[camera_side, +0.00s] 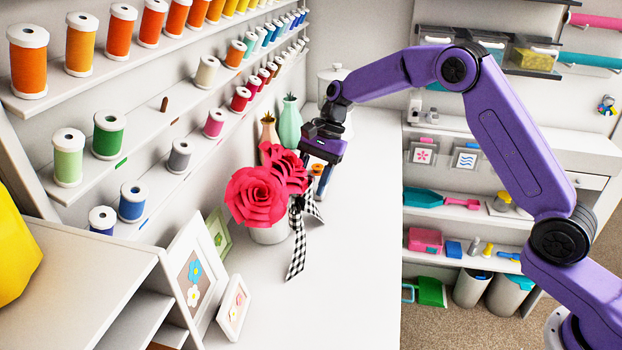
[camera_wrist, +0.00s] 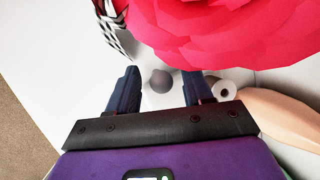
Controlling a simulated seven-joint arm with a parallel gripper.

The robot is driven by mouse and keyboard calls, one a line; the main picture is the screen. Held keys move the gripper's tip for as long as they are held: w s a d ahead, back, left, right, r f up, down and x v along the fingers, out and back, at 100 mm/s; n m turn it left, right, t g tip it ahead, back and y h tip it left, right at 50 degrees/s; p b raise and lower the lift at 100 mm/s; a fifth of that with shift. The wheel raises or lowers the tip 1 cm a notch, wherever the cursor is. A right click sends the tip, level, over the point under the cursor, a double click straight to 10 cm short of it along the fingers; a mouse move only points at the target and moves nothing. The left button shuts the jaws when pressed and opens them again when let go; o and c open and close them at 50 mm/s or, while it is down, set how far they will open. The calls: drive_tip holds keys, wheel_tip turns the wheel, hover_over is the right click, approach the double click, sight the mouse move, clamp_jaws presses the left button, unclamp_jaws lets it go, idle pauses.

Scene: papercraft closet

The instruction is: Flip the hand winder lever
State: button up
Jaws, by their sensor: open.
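My gripper (camera_side: 322,158) is over the white counter, close behind the red paper roses, and points down. In the wrist view its two dark fingers (camera_wrist: 160,74) stand apart. A round grey knob (camera_wrist: 160,82), which looks like the end of the winder lever, shows in the gap between them. I cannot tell whether a finger touches it. A white cylinder with a dark hole (camera_wrist: 224,89) is just right of the right finger. In the side view the winder is mostly hidden by my gripper and the roses; a small orange-brown piece (camera_side: 324,182) shows below the gripper.
Red paper roses (camera_side: 257,195) in a white pot with a checkered ribbon (camera_side: 297,240) stand very close to my gripper. Green (camera_side: 290,122) and peach vases are behind. Spool shelves line the left wall. Picture frames (camera_side: 196,275) stand in front. The counter's right side is clear.

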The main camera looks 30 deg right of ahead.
clamp_jaws()
drive_tip(key=shift+s+d, duration=0.1)
idle(0.3)
drive_tip(key=shift+s+d+f+t+y, duration=0.1)
drive_tip(key=shift+s+d+t+y, duration=0.25)
drive_tip(key=shift+t+y, duration=0.55)
drive_tip(key=t+y, duration=0.1)
drive_tip(key=s+d+f+n+t+y, duration=0.1)
drive_tip(key=shift+s+d+y, duration=0.1)
drive_tip(key=shift+d+y, duration=0.05)
drive_tip(key=shift+y, duration=0.15)
drive_tip(key=t+y, duration=0.1)
drive_tip(key=f+t+y, duration=0.1)
drive_tip(key=shift+s+d+n+y, duration=0.3)
drive_tip(key=shift+s+d+n, duration=0.1)
drive_tip(key=shift+s+d+f+n+t+y, duration=0.2)
drive_tip(key=shift+f+n+t+y, duration=0.2)
drive_tip(key=shift+t+y, duration=0.4)
